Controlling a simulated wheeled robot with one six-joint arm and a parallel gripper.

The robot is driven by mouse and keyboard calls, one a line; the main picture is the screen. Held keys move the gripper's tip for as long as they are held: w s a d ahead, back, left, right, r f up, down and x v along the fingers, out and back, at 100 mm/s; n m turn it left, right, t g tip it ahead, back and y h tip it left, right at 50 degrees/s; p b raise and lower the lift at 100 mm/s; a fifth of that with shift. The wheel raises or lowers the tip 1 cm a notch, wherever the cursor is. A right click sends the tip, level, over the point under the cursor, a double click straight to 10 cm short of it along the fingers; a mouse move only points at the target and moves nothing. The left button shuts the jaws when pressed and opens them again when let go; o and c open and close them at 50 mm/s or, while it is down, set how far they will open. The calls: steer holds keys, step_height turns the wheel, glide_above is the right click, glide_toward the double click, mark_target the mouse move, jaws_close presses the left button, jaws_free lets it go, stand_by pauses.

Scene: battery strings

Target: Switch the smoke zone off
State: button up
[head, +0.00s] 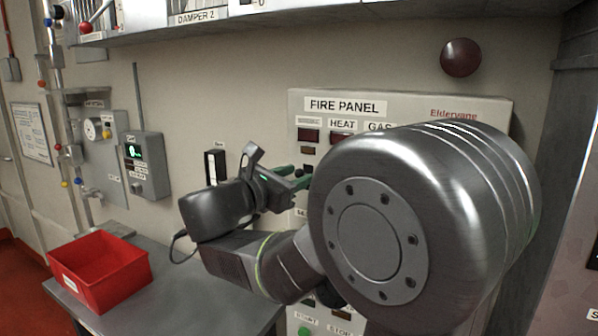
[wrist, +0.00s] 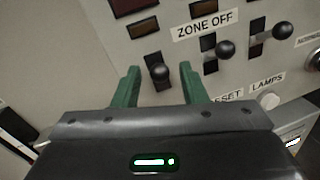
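The fire panel (head: 400,107) is on the wall, largely hidden behind my arm in the head view. It has columns of dark red lamps, with HEAT and GAS labels readable and a smaller label to their left too blurred to read. In the wrist view, the ZONE OFF label (wrist: 204,26) is above a row of black-knobbed switches. The leftmost switch (wrist: 158,73) is between the green fingers of my gripper (wrist: 160,68). The fingers are open, one on each side, with gaps visible. My gripper (head: 300,178) also shows at the panel's left side.
The heat and gas columns' switches (wrist: 226,48) (wrist: 284,31) stand just right of my gripper. A pale button (wrist: 269,101) near LAMPS is below them. A red bin (head: 98,270) sits on the grey bench (head: 190,290). A shelf (head: 240,25) overhangs the panel.

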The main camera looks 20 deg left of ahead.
steer(key=shift+x, duration=0.9)
jaws_close()
